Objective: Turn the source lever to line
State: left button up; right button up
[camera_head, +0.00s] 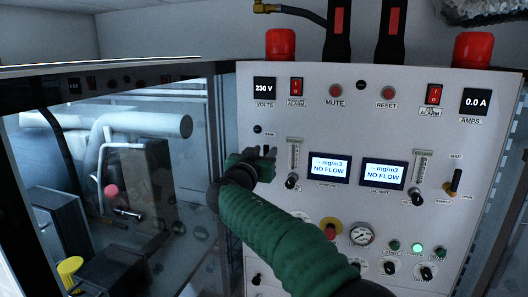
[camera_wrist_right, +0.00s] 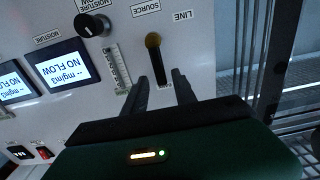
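The source lever (camera_wrist_right: 157,66) shows in the right wrist view as a black handle with a round brass-coloured piece at one end. The SOURCE and LINE labels are beside that brass end, and the handle points away from LINE, towards a partly hidden label. My right gripper (camera_wrist_right: 160,88) is open, with one dark finger on each side of the handle's far end; I cannot tell whether they touch it. In the head view my right gripper (camera_head: 267,158) is at the panel's left side, under the BANK label, and hides most of the lever. My left gripper is not in view.
The grey panel (camera_head: 330,120) carries two NO FLOW displays (camera_head: 329,169), a flow tube with a black knob (camera_head: 291,181) close right of the gripper, and a similar lever (camera_head: 455,182) at far right. A glass-walled space with pipes (camera_head: 150,123) lies left.

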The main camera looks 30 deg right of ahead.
jog(key=shift+w+a, duration=0.1)
jog(key=shift+a, duration=0.25)
jog(key=shift+c, duration=1.2)
jog(key=shift+w+a, duration=0.1)
jog(key=shift+c, duration=1.1)
grip_shut()
jog(key=shift+s+d, duration=0.3)
jog(key=shift+d, duration=0.1)
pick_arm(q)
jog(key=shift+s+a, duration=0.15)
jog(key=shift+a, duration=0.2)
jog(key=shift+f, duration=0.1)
